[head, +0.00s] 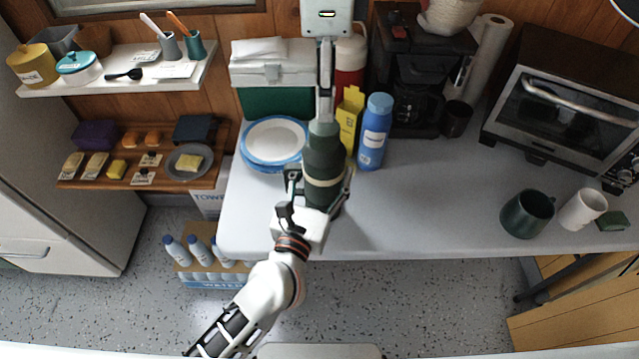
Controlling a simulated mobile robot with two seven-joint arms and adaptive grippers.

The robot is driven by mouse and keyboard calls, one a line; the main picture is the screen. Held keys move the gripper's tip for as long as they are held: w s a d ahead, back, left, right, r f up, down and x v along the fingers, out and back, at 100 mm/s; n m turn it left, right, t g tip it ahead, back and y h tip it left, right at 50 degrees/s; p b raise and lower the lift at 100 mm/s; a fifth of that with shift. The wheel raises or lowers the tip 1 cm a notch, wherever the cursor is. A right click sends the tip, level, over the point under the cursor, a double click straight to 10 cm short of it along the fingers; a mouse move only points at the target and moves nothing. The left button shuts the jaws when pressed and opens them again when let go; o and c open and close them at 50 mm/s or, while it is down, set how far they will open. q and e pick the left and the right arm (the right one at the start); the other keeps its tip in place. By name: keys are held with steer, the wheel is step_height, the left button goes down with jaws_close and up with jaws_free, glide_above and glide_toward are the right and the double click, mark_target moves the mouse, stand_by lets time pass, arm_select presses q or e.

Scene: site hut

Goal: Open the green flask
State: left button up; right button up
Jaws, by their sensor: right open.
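The green flask (322,160) stands upright near the front of the grey counter, dark green with a pale band. My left gripper (320,182) comes in from the front left, one finger on each side of the flask's body, and looks closed on it. My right gripper (324,112) hangs straight down from the top of the picture, seen edge-on, with its tips at the flask's top. It is open. The far finger and any gap to the top are hidden.
A blue bottle (375,132) and a yellow carton (348,118) stand close behind the flask at right. Blue-rimmed plates (273,142) lie at left. A coffee maker (405,85) and a toaster oven (565,110) are behind. The counter (430,205) is clear to the right, before a dark green mug (527,214).

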mark_target(325, 126)
arm_select(q)
jaws_close()
arm_select(e)
steer(key=m, duration=0.7)
steer(key=shift+m, duration=0.3)
steer(key=m, duration=0.5)
steer(key=shift+m, duration=0.3)
steer(key=m, duration=0.3)
steer(key=shift+m, duration=0.3)
steer(key=m, duration=1.8)
steer(key=shift+m, duration=0.4)
steer(key=shift+f, duration=0.3)
step_height(325, 126, down, 7)
steer(key=shift+f, duration=0.2)
